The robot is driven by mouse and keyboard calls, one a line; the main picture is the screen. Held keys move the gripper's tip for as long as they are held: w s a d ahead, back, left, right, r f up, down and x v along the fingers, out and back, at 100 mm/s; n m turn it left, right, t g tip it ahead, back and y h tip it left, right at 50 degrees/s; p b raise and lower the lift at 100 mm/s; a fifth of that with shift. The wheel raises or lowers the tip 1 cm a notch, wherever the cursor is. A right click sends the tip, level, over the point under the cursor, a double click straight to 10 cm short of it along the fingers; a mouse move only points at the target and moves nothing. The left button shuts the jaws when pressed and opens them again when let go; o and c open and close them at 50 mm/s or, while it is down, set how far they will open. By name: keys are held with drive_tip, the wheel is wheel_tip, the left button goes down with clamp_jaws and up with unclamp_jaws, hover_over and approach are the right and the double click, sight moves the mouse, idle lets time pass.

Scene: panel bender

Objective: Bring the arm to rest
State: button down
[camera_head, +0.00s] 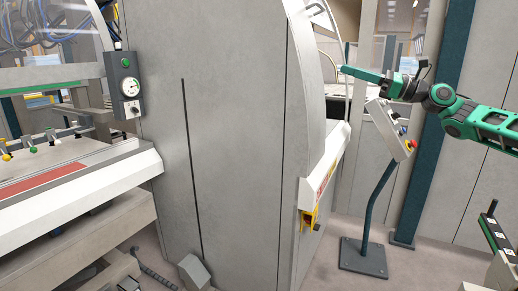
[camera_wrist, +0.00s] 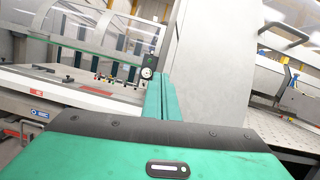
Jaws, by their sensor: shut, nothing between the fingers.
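My arm (camera_head: 494,125), green and black, reaches in from the right edge of the head view. My gripper (camera_head: 346,70) is at its left end, pointing left, in front of the machine's right side and above the control pedestal. In the wrist view the green gripper body (camera_wrist: 165,155) fills the bottom, and the green fingers (camera_wrist: 161,97) stand together in the middle. The gripper is shut and holds nothing. No contact between the gripper and the machine shows.
A large grey machine cabinet (camera_head: 225,130) fills the middle. A control pedestal (camera_head: 375,195) with a red emergency button (camera_head: 411,144) stands below my arm. A worktable (camera_head: 80,185) with a red strip is at the left. Bare floor shows around the pedestal base (camera_head: 362,257).

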drive_tip(key=s+a+f+n+g+h, duration=0.1)
drive_tip(key=a+f+n+g+h, duration=0.15)
drive_tip(key=a+f, duration=0.45)
drive_tip(key=a+f+n+g+h, duration=0.1)
drive_tip(key=a+f+h, duration=0.3)
drive_tip(key=f, duration=0.6)
drive_tip(key=s+d+f+n+g+h, duration=0.1)
drive_tip(key=s+f+n+h, duration=0.1)
drive_tip(key=s+f, duration=0.35)
drive_tip(key=s+f+n+g+h, duration=0.1)
drive_tip(key=s+f+n+h, duration=0.15)
drive_tip(key=f, duration=0.65)
drive_tip(key=s+d+f+n+g+h, duration=0.1)
drive_tip(key=s+d+f+n+h, duration=0.15)
drive_tip(key=s+d, duration=0.6)
drive_tip(key=s+d+f+n+g+h, duration=0.15)
drive_tip(key=s+d+h, duration=0.25)
drive_tip(key=s+d, duration=0.45)
drive_tip(key=s+d+f+n, duration=0.1)
drive_tip(key=s+d, duration=0.1)
drive_tip(key=s, duration=1.1)
drive_tip(key=s+d+f+n+g, duration=0.1)
drive_tip(key=s+d+n, duration=0.1)
drive_tip(key=s, duration=1)
drive_tip(key=shift+s+d+f+h, duration=0.15)
drive_tip(key=shift+s+d+h, duration=0.25)
drive_tip(key=shift+d, duration=0.35)
